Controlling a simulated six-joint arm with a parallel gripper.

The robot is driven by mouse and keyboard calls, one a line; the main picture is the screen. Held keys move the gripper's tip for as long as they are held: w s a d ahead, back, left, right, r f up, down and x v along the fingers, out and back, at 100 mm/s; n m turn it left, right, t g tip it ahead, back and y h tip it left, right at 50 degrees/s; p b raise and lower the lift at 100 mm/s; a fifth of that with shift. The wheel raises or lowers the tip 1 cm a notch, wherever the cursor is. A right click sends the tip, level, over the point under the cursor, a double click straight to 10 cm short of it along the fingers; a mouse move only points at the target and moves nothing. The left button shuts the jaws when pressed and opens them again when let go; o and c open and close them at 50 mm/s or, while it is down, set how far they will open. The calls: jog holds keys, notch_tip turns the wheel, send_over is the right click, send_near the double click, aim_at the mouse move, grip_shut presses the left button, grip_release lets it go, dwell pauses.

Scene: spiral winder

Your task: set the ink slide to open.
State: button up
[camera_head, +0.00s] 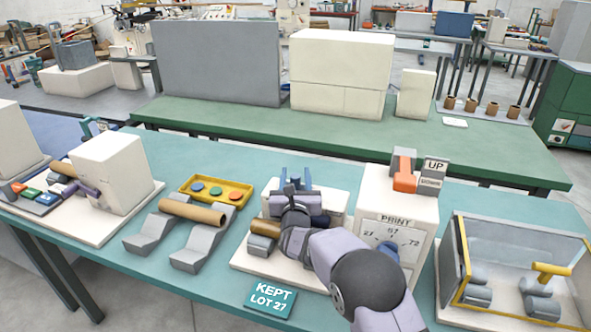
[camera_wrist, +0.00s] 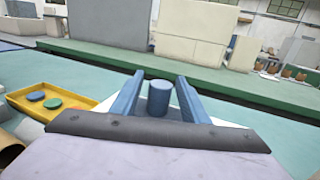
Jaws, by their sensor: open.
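No part in view is labelled as the ink slide, and I cannot tell which part it is. My gripper (camera_head: 293,180) is over the middle station, its jaws pointing away towards the back. In the wrist view its two blue fingers (camera_wrist: 161,80) stand apart, with a short blue round peg (camera_wrist: 158,100) showing between them. I cannot tell whether the fingers touch the peg. My wrist and arm hide much of this station in the head view.
Right of my arm is a white box marked PRINT (camera_head: 410,215) with an orange lever (camera_head: 404,182) beside an UP sign (camera_head: 436,165). A yellow-framed clear enclosure (camera_head: 515,235) stands at far right. A yellow tray (camera_head: 234,184) and grey cradles (camera_head: 195,248) lie left.

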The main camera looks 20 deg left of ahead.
jog(key=shift+x, duration=1.1)
grip_shut()
